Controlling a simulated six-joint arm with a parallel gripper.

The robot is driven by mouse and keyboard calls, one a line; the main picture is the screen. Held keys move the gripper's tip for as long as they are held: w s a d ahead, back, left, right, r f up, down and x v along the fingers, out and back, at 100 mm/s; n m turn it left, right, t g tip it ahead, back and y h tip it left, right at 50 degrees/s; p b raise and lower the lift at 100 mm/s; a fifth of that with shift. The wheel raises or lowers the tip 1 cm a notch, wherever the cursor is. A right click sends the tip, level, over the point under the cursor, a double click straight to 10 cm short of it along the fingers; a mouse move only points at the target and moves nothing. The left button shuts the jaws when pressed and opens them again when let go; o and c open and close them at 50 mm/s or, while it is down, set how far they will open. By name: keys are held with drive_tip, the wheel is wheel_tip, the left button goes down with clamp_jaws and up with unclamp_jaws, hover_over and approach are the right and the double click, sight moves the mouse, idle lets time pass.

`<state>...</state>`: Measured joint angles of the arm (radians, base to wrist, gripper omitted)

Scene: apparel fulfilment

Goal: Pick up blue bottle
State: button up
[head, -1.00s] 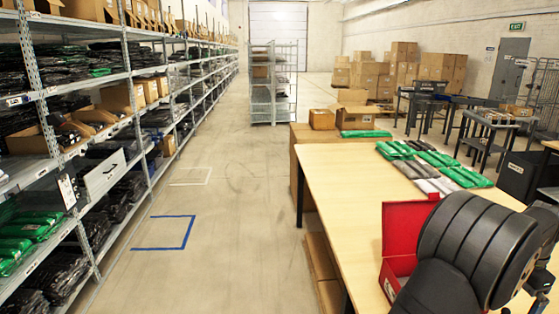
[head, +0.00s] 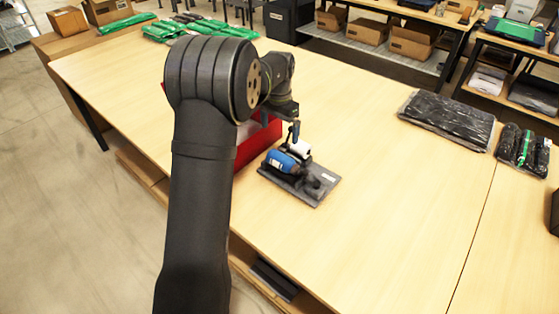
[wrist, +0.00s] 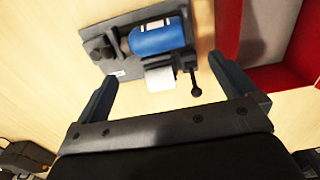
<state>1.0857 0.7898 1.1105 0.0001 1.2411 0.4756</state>
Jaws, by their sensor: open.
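The blue bottle (head: 280,162) lies on its side on a dark grey board (head: 323,185) on the wooden table. In the wrist view the blue bottle (wrist: 157,39) shows ahead of my gripper, roughly between the lines of its two fingers. My gripper (wrist: 161,68) is open, with one finger on each side and nothing held. In the head view my gripper (head: 295,132) is above the board, near the bottle, partly hidden by my arm. A gap between fingers and bottle is hard to judge.
A white roll-like item (wrist: 159,77) and a black knobbed lever (wrist: 195,88) sit beside the bottle. A red open box (head: 262,136) stands close by, partly behind my arm. Black bagged garments (head: 447,119) lie at the right. The table between is clear.

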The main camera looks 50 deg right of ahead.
sight(281, 156)
drive_tip(key=f, duration=0.9)
drive_tip(key=shift+s+d+f, duration=0.2)
drive_tip(key=shift+f, duration=0.1)
drive_tip(key=c, duration=1.1)
